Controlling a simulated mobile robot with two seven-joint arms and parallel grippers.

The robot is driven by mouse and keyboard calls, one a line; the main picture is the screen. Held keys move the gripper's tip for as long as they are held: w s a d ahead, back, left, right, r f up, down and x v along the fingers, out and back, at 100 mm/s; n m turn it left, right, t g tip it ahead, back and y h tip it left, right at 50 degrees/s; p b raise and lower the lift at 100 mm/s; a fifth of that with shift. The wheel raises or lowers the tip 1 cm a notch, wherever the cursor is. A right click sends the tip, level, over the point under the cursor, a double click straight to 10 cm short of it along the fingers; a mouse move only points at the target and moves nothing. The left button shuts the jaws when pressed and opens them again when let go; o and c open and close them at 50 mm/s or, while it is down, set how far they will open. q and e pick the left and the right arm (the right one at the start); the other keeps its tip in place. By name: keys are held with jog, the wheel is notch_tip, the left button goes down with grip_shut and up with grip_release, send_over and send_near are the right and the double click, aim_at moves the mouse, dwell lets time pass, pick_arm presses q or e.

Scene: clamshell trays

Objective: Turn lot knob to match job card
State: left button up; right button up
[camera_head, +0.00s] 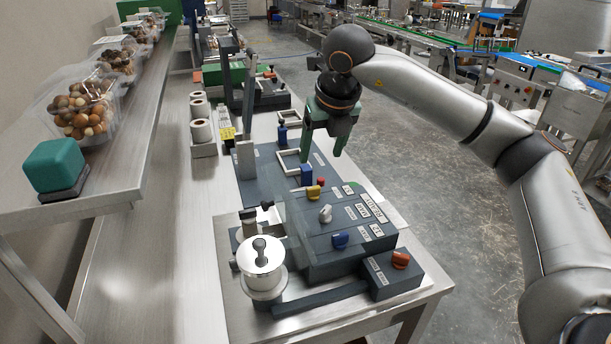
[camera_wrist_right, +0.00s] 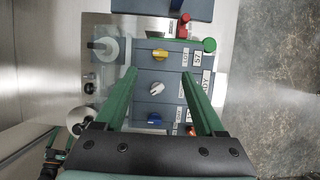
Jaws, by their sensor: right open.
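A dark grey control box (camera_head: 318,262) on the bench carries a yellow knob (camera_head: 314,192), a white knob (camera_head: 325,213) and a blue knob (camera_head: 340,241), with small white labels beside them. The yellow (camera_wrist_right: 159,55), white (camera_wrist_right: 157,88) and blue (camera_wrist_right: 154,119) knobs also show in the right wrist view. My right gripper (camera_head: 322,154) is open and empty, its green fingers pointing down above the far end of the box, touching no knob. I cannot tell which card is the job card.
A white-topped roller (camera_head: 261,256) stands left of the box. A shelf (camera_head: 150,130) with clear trays runs along the left. Open floor lies right.

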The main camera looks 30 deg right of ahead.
aim_at(313, 187)
jog(key=p+x, duration=0.1)
jog(key=x, duration=1.1)
jog(key=shift+s, duration=0.1)
grip_shut()
